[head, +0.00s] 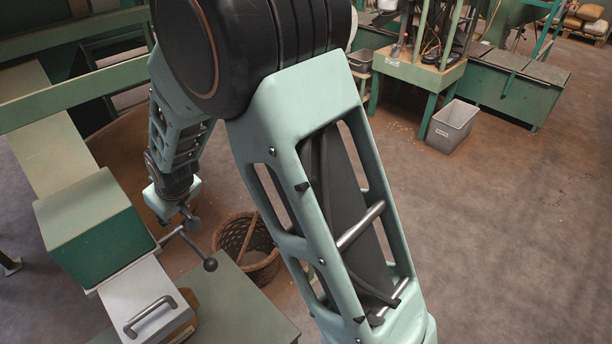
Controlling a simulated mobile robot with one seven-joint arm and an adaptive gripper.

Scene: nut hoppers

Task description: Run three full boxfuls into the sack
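My arm crosses the middle of the head view and hides much of the scene. My gripper (186,221) points down at the left, close beside the metal rod of a lever (209,264) with a dark ball knob. I cannot tell whether it touches the rod or whether its fingers are open. The lever joins a green box-shaped housing (103,254). In front of the housing is a pale metal cover (146,297) with a bar handle. Several filled sacks (592,14) lie far off at the top right. No sack shows near my gripper, and no nuts are clearly visible.
A wicker basket (231,238) stands on the floor beside the green bench top (238,308). A grey bin (453,126) stands by a green work table (420,71) at the back. Green rails (70,37) cross the upper left. The floor at right is clear.

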